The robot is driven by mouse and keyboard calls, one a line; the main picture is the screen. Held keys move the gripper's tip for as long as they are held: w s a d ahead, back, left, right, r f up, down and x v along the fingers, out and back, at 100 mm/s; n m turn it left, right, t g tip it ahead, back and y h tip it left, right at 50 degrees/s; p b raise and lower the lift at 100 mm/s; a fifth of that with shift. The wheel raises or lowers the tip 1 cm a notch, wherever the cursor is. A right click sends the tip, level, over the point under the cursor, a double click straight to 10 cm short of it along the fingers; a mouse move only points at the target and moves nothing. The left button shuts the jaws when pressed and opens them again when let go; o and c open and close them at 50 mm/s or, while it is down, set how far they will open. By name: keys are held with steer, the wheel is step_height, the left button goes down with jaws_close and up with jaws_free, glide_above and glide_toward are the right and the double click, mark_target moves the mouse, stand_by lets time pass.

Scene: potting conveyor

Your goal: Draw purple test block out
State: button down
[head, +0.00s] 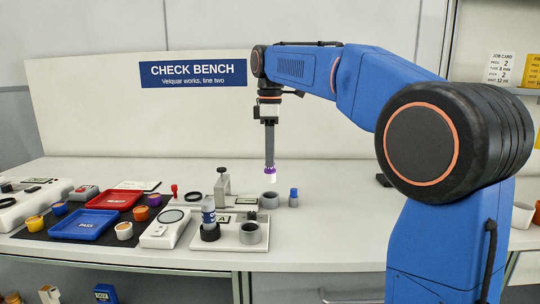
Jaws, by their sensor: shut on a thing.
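My gripper (269,161) hangs down above the middle of the bench, with its long grey fingers shut on a small purple block (270,171). The fingers hide part of the block. A small white piece shows just below the purple and seems joined to it. The block looks to be above a grey ring-shaped cup (270,200), apart from it.
Left are a red tray (115,199), a blue tray (84,224), a scale (164,228) and small coloured pots. A white plate (229,235) holds a blue-and-white bottle (208,212) and a grey cup (250,233). A clamp stand (222,181) stands close left. The bench's right side has free room.

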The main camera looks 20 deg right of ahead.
steer(key=shift+r, duration=3.4)
